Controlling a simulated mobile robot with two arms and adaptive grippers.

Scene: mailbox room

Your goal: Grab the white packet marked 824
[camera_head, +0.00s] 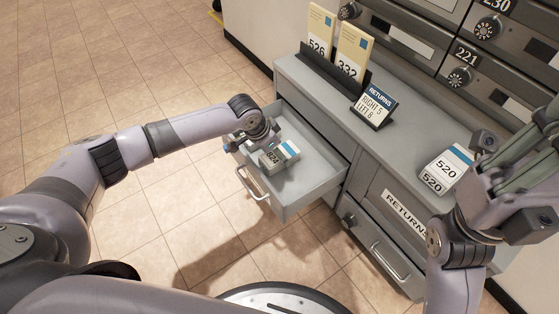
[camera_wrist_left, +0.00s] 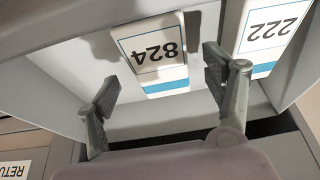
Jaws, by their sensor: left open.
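The white packet marked 824 (camera_wrist_left: 150,50) has a blue stripe and lies in the open grey drawer (camera_head: 323,178). In the head view the packet (camera_head: 271,158) is in shadow under my left gripper (camera_head: 264,145). In the left wrist view the number is upside down, and the open fingers of my left gripper (camera_wrist_left: 160,80) are on either side of the packet's near end, with no clear contact. A second packet marked 222 (camera_wrist_left: 268,35) lies beside it, past the right finger. My right gripper (camera_head: 505,165) is over the cabinet's right side; its finger gap is unclear.
A packet marked 520 (camera_head: 447,168) is on the cabinet top near my right gripper. A small returns sign (camera_head: 374,105) and a rack with cards 526 (camera_head: 318,40) and 332 (camera_head: 352,58) stand there. Mailboxes (camera_head: 470,50) line the wall behind. Drawer walls surround the packets.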

